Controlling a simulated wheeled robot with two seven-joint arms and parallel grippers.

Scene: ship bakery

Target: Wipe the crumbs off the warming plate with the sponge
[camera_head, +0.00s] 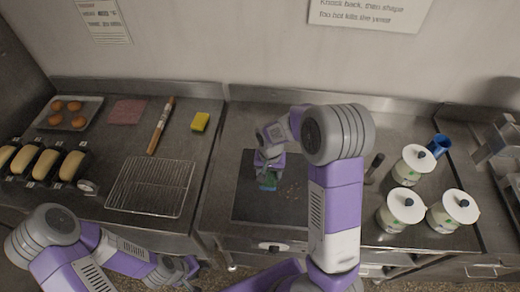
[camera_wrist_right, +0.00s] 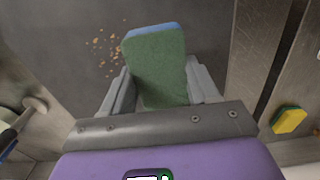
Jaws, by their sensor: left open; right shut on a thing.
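The warming plate is a dark square plate (camera_head: 252,211) set in the middle counter. Small tan crumbs (camera_head: 291,190) lie on it right of my right gripper (camera_head: 267,176); they also show as a scatter at the upper left in the right wrist view (camera_wrist_right: 104,44). My right gripper is shut on a green sponge with a blue layer (camera_wrist_right: 158,62), between its fingers. The sponge shows small and partly hidden in the head view (camera_head: 268,185), low over the plate; I cannot tell whether it touches. My left gripper (camera_head: 188,268) is open and empty, low in front of the left counter.
A yellow sponge (camera_head: 200,122) lies on the left counter, with a wire rack (camera_head: 152,187), a wooden-handled tool (camera_head: 160,126), a pink cloth (camera_head: 128,111), an egg tray (camera_head: 92,105) and loaf tins. White lidded pots (camera_head: 393,213) and a blue cup (camera_head: 439,145) stand right of the plate.

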